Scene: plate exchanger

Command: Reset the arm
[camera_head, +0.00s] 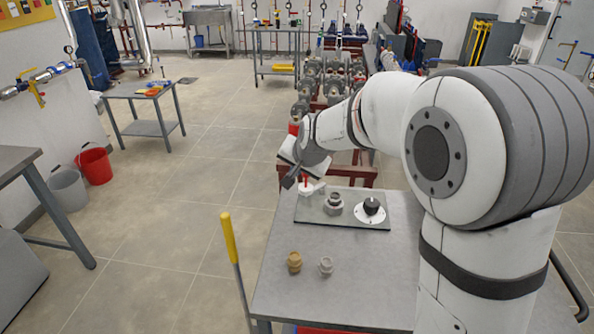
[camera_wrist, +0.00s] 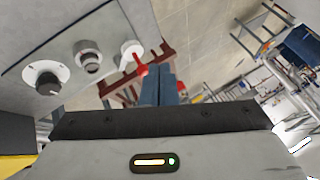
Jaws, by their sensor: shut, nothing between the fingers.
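My arm reaches out over the far left edge of the grey table (camera_head: 340,290). My gripper (camera_head: 289,182) points down and to the left, close to a small white valve with a red handle (camera_head: 307,187), and looks apart from it. In the wrist view the two dark blue fingers (camera_wrist: 160,72) are together with nothing between them. There the red handle (camera_wrist: 141,69) shows just left of the fingertips. The white valve stands on a panel (camera_head: 311,215), beside a grey metal fitting (camera_head: 333,204) and a black knob on a white disc (camera_head: 370,208).
A brass fitting (camera_head: 294,262) and a small grey fitting (camera_head: 326,266) stand on the near part of the table. A yellow-handled tool (camera_head: 229,238) rises beside its left edge. Red pipework (camera_head: 340,165) stands behind. The tiled floor to the left is open, with a red bucket (camera_head: 94,165) farther off.

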